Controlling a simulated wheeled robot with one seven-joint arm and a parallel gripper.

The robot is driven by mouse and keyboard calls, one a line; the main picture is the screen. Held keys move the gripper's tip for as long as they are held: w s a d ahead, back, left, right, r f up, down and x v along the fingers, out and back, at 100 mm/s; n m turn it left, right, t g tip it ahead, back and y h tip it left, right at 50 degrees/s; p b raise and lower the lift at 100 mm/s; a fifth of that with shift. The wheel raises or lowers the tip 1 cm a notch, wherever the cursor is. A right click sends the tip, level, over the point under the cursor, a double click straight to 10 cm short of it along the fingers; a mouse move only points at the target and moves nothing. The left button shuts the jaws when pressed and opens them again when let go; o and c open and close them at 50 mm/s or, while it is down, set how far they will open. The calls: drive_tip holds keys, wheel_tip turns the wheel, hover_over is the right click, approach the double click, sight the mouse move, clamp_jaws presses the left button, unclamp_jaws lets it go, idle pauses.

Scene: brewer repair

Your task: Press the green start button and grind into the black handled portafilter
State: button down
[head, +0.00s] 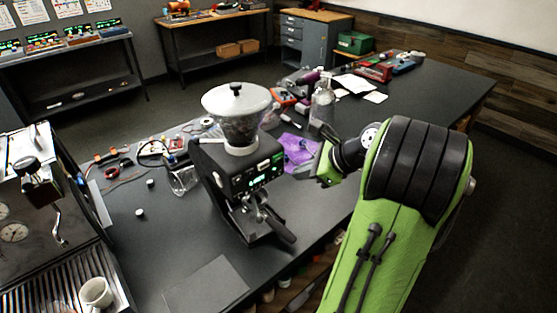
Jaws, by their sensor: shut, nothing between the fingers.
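The black grinder (240,185) stands upright on the dark table, with a clear bean hopper (238,112) under a pale lid. Green lit displays (266,180) show on its front panel; I cannot make out which spot is the start button. The black handled portafilter (277,226) sits at the grinder's front, below the panel, its handle pointing down to the right. My gripper (308,172) is shut and empty, to the right of the panel and apart from it. Its fingertips are small and partly unclear in this view.
A espresso machine (40,190) with a white cup (96,292) stands at the left. Wires and small parts clutter the table left of the grinder. A flat grey mat (206,287) lies in front.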

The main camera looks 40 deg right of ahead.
sight(278, 158)
drive_tip(key=w+p, duration=0.1)
drive_tip(key=w, duration=0.3)
drive_tip(key=shift+a+p, duration=0.1)
drive_tip(key=shift+p, duration=0.25)
drive_tip(key=shift+r, duration=0.1)
idle(1.6)
drive_tip(key=shift+w+p, duration=0.4)
drive_tip(key=shift+p, duration=0.25)
